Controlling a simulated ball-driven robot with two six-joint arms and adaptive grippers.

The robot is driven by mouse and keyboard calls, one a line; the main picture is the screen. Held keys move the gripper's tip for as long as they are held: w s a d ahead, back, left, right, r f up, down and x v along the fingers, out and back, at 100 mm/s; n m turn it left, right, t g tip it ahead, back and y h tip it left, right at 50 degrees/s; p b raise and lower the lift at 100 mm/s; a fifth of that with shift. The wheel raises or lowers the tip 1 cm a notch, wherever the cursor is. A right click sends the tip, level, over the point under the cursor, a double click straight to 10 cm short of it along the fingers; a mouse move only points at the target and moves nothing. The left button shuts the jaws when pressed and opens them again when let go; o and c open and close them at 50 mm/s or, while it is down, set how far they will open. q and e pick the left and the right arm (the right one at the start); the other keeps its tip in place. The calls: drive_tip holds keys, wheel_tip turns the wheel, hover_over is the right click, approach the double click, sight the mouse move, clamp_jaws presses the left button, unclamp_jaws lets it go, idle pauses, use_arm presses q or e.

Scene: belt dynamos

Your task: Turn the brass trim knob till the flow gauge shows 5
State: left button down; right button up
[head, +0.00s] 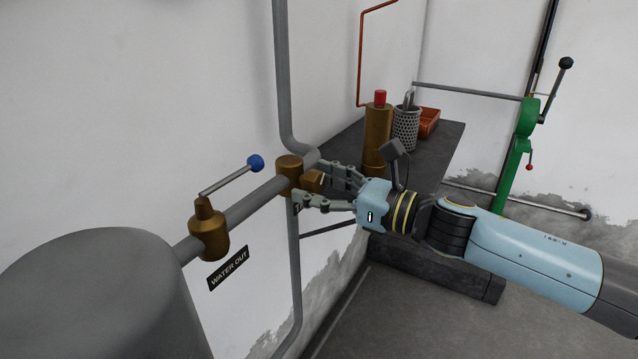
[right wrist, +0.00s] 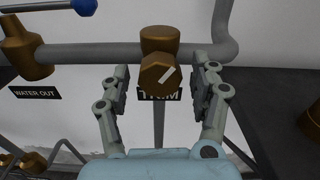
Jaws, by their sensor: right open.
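The brass trim knob (right wrist: 159,76) is a faceted knob with a pale pointer mark slanting up to the right. It sits on a brass valve body (head: 290,172) on the grey pipe, and a partly covered TRIM label (right wrist: 146,94) is below it. My right gripper (head: 323,188) is open, with its fingers on either side of the knob; in the right wrist view (right wrist: 161,92) gaps show between fingers and knob. In the head view the knob (head: 312,181) is partly hidden by the fingers. No flow gauge is seen in either view. My left gripper is not in view.
A brass valve (head: 208,232) with a blue-tipped lever stands left on the pipe, above a WATER OUT sign (head: 228,268). A grey tank (head: 95,290) is at lower left. A dark bench (head: 440,150) holds a brass cylinder (head: 377,140), a mesh cup (head: 406,128) and an orange tray (head: 430,121).

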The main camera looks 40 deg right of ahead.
drive_tip(key=c, duration=1.2)
drive_tip(key=shift+m, duration=0.3)
